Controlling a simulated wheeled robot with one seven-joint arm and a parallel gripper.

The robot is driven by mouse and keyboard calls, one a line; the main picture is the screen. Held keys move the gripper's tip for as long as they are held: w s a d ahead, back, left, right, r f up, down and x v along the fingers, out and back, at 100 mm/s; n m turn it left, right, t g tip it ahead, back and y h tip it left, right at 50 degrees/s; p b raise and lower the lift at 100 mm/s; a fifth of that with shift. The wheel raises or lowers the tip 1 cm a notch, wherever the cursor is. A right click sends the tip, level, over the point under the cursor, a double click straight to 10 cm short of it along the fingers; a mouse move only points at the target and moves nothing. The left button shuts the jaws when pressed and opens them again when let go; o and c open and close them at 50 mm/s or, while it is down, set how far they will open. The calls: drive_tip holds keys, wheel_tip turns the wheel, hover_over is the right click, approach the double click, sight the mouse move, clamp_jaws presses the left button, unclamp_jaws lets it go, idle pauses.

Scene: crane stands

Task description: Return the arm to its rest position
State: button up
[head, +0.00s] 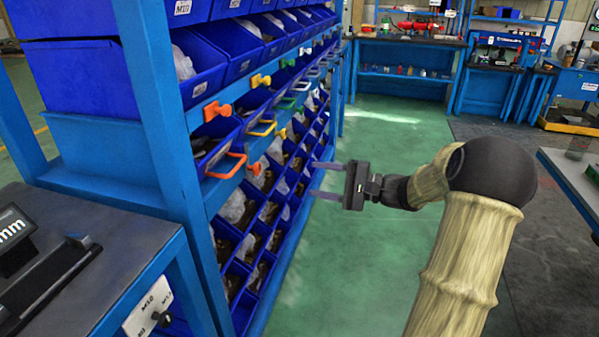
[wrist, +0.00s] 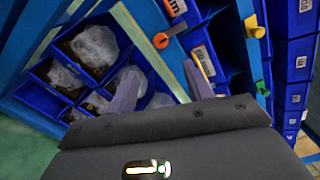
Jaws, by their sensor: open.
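My gripper (head: 322,179) is open in the head view, its two fingers apart and pointing left toward the blue bin rack (head: 165,120). Nothing shows between the fingers. My arm (head: 455,240) is bent, reaching in from the lower right and across to the left over the green floor. In the wrist view my gripper (wrist: 160,92) shows two grey fingers spread apart, with the rack's bins behind them. I cannot tell the exact gap between the fingertips and the rack.
An orange handle (head: 227,166) and several coloured hooks stick out from the rack. A blue bench (head: 150,265) stands at the lower left. A table (head: 575,185) is at the right. Workbenches (head: 405,75) line the back. Green floor (head: 385,130) is clear between.

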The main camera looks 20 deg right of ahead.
drive_tip(key=v, duration=0.2)
drive_tip(key=shift+s+d, duration=0.2)
drive_tip(key=shift+d, duration=0.1)
drive_tip(key=shift+a, duration=0.1)
